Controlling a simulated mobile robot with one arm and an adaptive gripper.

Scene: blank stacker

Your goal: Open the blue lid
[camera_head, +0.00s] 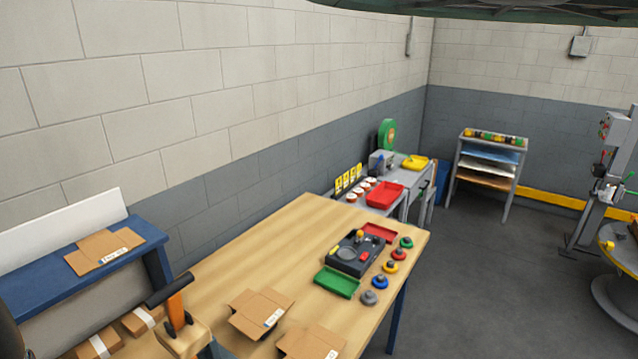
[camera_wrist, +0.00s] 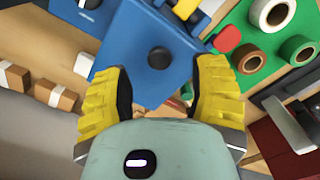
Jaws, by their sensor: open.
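In the wrist view a flat blue panel (camera_wrist: 135,35) with a round black knob (camera_wrist: 160,57) lies just beyond my fingertips. I cannot tell whether this panel is the blue lid. My gripper (camera_wrist: 163,80) has its two yellow ribbed fingers spread apart, with nothing between them. The knob appears between and beyond the fingertips, apart from them. In the head view a round blue piece with a dark knob (camera_head: 380,282) sits on the wooden table, in a row with green, red, yellow and grey ones. My gripper is not clearly visible there.
A green board (camera_wrist: 262,40) with several rolls lies at the upper right of the wrist view, beside a small red piece (camera_wrist: 227,38). The wooden table (camera_head: 270,245) bears a dark tray (camera_head: 345,262) and cardboard pieces (camera_head: 260,312). Its middle left is clear.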

